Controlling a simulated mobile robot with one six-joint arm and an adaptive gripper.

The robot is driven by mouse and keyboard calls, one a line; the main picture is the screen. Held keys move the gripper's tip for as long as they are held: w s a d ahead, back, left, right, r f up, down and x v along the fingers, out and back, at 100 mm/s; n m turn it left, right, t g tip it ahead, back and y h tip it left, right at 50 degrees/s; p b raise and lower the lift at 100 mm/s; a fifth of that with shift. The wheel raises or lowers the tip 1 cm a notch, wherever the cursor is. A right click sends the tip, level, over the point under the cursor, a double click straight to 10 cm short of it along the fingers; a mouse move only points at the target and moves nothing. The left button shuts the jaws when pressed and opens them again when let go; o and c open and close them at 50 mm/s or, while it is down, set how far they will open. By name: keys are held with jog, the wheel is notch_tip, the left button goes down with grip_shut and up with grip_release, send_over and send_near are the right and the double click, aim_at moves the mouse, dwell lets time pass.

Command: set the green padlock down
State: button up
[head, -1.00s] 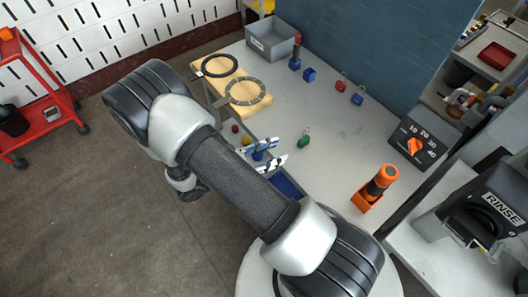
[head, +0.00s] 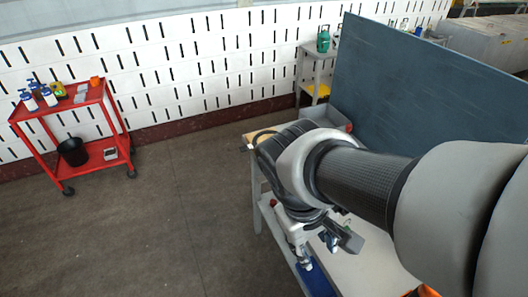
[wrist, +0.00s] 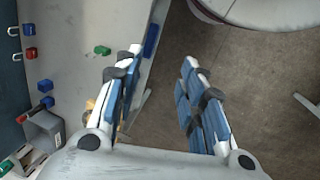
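The green padlock (wrist: 102,50) lies on the grey table in the wrist view, left of my gripper's left finger. The arm hides it in the head view. My gripper (wrist: 162,57) is open, with a wide gap between its blue-padded fingers. Nothing is between them; floor shows through the gap. The right finger is over the floor, and the left finger is by the table edge. In the head view the gripper (head: 304,258) points down at the table's left side and is partly blurred by distance.
A blue tray (wrist: 151,40) is along the edge. A red cart (head: 90,108) stands across the open floor.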

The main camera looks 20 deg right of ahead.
jog(key=s+a+r+m+t+y, duration=0.1)
jog(key=a+r+m+t+y, duration=0.1)
jog(key=r+t, duration=0.3)
jog(key=shift+s+a+y, duration=0.3)
jog(key=shift+a+y, duration=0.1)
jog(key=shift+a, duration=0.5)
jog(key=shift+r, duration=0.1)
jog(key=shift+d+m, duration=0.15)
jog(key=shift+m, duration=0.15)
jog(key=shift+c, duration=0.4)
